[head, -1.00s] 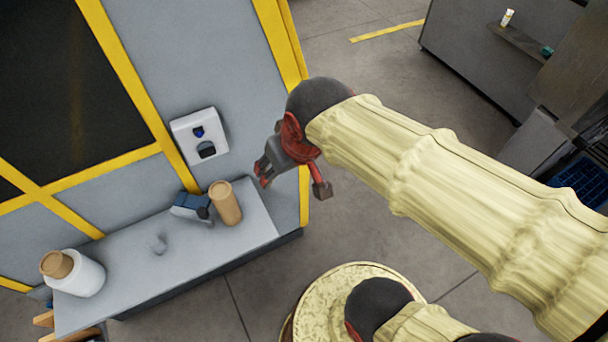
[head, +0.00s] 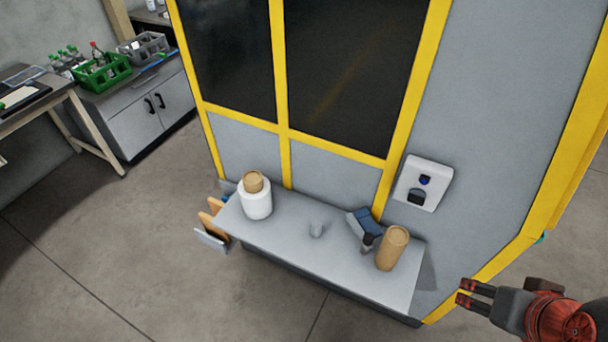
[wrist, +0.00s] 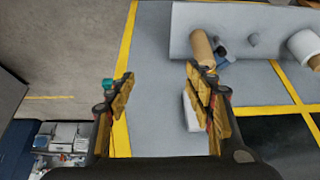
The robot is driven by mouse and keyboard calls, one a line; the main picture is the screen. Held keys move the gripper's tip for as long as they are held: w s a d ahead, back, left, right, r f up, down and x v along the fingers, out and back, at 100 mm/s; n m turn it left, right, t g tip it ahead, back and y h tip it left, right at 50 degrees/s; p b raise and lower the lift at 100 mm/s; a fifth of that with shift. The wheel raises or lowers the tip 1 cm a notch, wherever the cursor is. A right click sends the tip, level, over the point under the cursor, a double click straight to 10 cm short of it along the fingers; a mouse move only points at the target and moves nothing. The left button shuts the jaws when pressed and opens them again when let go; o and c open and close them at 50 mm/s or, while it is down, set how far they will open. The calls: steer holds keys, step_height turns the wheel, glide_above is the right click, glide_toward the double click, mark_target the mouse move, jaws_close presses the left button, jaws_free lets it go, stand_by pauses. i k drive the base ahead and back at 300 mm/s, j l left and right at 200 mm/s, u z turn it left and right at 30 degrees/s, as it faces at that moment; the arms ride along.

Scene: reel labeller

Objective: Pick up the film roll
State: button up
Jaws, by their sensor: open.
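A white roll with a brown core (head: 257,204), which looks like the film roll, stands at the left end of the grey shelf (head: 285,237). It also shows at the right edge of the wrist view (wrist: 304,46), partly cut off. A plain brown cylinder (head: 392,249) stands upright near the shelf's right end; it shows in the wrist view too (wrist: 201,47). My gripper (head: 466,292) is at the lower right of the head view, to the right of the shelf and apart from both. In the wrist view its fingers (wrist: 160,75) are spread, with nothing between them.
A blue and grey handheld device (head: 364,226) lies beside the brown cylinder. A small grey object (head: 316,229) is mid-shelf. A yellow-framed grey machine wall with a white wall unit (head: 423,183) rises behind the shelf. Bottle crates (head: 100,73) stand far left. The floor in front is clear.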

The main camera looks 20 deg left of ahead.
mark_target(253, 189)
steer(key=u, duration=1.65)
